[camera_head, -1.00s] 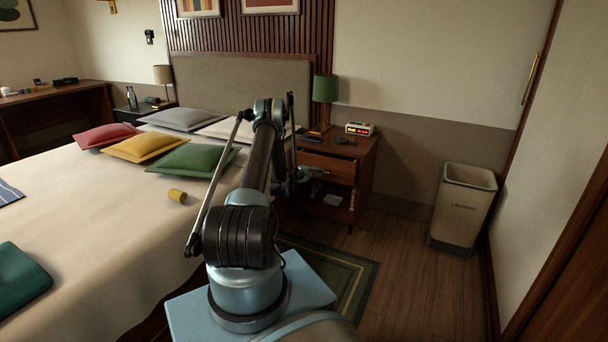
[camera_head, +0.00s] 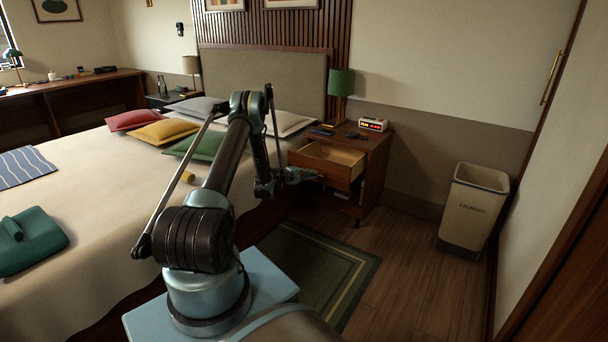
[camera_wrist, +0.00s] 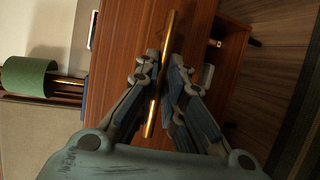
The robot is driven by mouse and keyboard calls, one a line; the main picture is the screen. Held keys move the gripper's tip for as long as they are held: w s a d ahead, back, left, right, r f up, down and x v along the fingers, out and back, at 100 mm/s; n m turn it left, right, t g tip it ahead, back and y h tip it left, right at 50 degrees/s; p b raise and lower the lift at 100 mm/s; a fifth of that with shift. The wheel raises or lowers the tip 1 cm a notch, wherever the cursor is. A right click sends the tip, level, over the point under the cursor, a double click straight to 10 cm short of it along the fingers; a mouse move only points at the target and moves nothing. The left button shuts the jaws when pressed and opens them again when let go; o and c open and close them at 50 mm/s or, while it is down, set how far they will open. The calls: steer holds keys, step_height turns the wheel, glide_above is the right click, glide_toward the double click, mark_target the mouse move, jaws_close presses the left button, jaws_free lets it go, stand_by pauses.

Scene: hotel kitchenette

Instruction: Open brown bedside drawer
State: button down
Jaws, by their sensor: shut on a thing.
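The brown bedside drawer (camera_head: 320,164) stands pulled out of the wooden nightstand (camera_head: 376,158), and its pale inside shows in the head view. The inside looks empty from here, though part of it is hidden. My gripper (camera_head: 301,175) is at the drawer's front, in front of the bed's right side. In the wrist view my gripper (camera_wrist: 164,64) has its two fingers on either side of the long brass handle (camera_wrist: 171,30), shut on it. In the head view the handle is too small and covered to make out clearly.
A green lamp (camera_head: 341,84) and a red-lit clock (camera_head: 373,124) stand on the nightstand. The bed (camera_head: 110,215) fills the left. A laundry bin (camera_head: 473,209) stands at the right wall. Bare wooden floor (camera_head: 400,260) and a green rug (camera_head: 310,267) lie before the nightstand.

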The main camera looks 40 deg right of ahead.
steer(key=shift+a, duration=0.2)
steer(key=c, duration=1.7)
jaws_free()
steer(key=shift+f, duration=0.1)
steer(key=v, duration=1.2)
steer(key=shift+w, duration=0.1)
